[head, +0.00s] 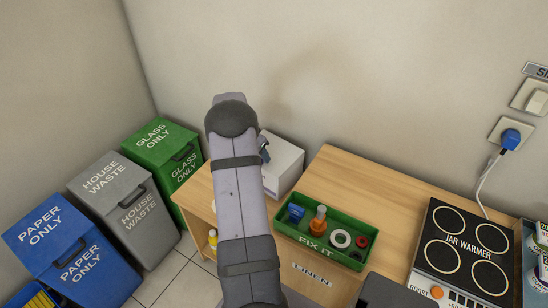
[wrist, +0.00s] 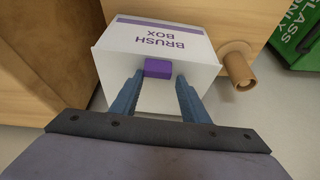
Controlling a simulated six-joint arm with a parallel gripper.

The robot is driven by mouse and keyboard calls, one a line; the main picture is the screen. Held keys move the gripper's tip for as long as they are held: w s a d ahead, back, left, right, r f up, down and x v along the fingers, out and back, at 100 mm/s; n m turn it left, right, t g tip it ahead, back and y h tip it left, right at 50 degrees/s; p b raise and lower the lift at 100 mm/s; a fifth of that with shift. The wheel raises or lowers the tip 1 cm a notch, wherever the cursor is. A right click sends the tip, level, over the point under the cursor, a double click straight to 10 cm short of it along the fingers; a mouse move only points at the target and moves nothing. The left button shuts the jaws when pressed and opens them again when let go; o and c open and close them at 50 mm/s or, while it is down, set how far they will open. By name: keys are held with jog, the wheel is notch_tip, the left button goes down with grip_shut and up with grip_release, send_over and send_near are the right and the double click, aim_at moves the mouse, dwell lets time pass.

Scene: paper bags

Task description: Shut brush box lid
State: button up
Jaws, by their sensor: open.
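The brush box (wrist: 158,95) is white, with a lid (wrist: 120,35) lettered BRUSH BOX upside down in the wrist view. A purple tab (wrist: 158,68) sits at the lid's near edge. The lid's edge overhangs the box front; I cannot tell whether it is fully down. My gripper (wrist: 160,80) is open, with a blue finger on either side just below the tab and nothing visibly held between them. I cannot tell whether the fingers touch the box. In the head view a white box (head: 284,163) shows partly behind my arm, with little of my gripper visible beside it.
A wooden peg (wrist: 238,68) sticks out right of the box in the wrist view. The green FIX IT tray (head: 322,245) stands on the wooden counter (head: 375,195), with the jar warmer (head: 465,245) at right. Blue, grey and green bins (head: 160,145) stand at left.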

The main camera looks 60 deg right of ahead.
jog(key=shift+s+a+f, duration=0.45)
jog(key=shift+s+f, duration=0.15)
jog(key=shift+f, duration=0.2)
notch_tip(320, 180, up, 8)
jog(key=p, duration=0.4)
jog(key=shift+w+d+r, duration=0.15)
jog(key=shift+w+d, duration=0.15)
